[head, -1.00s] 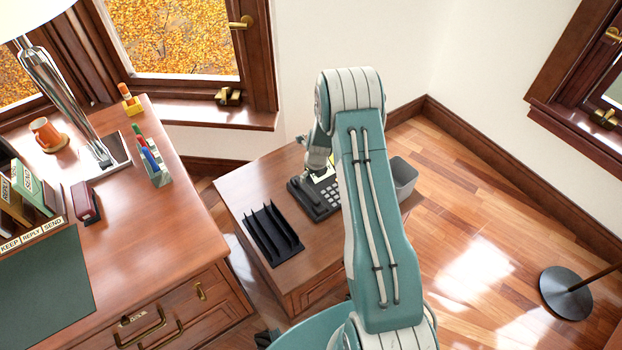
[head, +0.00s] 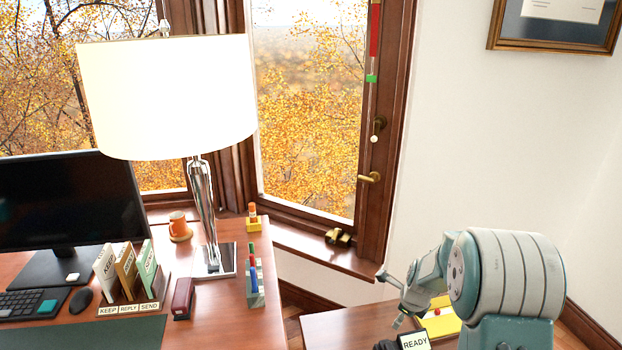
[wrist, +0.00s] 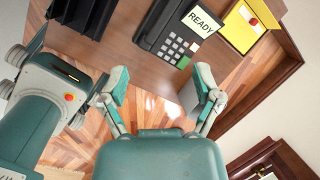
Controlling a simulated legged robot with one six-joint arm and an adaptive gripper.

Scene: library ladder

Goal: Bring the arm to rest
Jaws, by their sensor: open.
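My gripper (wrist: 160,95) is open in the wrist view, its two padded fingers apart with nothing between them. Past the fingertips lies the wooden side cabinet with the dark desk phone (wrist: 180,40), whose screen reads READY. In the head view my folded arm rises at the lower right, and my gripper (head: 392,297) shows small to its left, above the side cabinet (head: 335,328). The phone's READY screen (head: 415,342) shows at the bottom edge below the gripper. The gripper appears apart from the phone.
A yellow box with a red button (wrist: 245,28) sits beside the phone. A window and wall stand behind.

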